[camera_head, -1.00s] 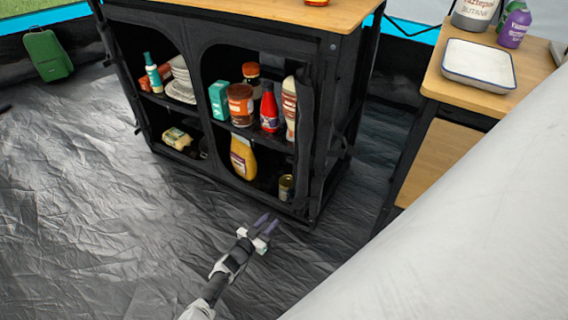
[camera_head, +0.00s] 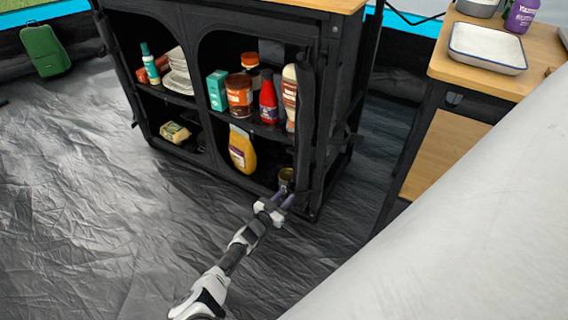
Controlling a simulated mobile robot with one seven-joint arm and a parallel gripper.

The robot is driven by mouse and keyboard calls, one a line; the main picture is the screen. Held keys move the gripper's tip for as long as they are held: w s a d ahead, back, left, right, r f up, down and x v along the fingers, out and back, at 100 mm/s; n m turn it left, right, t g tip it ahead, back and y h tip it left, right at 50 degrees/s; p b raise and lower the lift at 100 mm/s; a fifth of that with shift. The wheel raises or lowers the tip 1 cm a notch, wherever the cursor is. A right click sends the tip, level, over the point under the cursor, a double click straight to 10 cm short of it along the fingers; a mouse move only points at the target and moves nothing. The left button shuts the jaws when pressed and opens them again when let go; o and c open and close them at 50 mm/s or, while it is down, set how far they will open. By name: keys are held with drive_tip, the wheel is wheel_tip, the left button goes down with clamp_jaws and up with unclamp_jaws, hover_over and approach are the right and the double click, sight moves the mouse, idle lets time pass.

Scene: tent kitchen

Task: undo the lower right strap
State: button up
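The black fabric cabinet (camera_head: 215,165) stands ahead with open front compartments. A dark rolled flap (camera_head: 305,120) runs down the right edge of its right opening. The lower right strap cannot be told apart from the black fabric. My gripper (camera_head: 286,196) is low in front of the cabinet's bottom right corner, near the lower end of that edge. Its two dark purple fingers look apart, with nothing seen between them. They overlap the bottom of a small can (camera_head: 286,176) in the picture; contact with the cabinet cannot be told.
The shelves hold a yellow bottle (camera_head: 242,150), a red bottle (camera_head: 268,103), a brown jar (camera_head: 239,95) and other goods. A wooden-topped unit (camera_head: 450,70) with a white tray (camera_head: 487,48) stands at right. The dark floor sheet (camera_head: 110,220) at left is clear.

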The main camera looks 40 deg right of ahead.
clamp_jaws()
drive_tip(key=shift+s, duration=0.1)
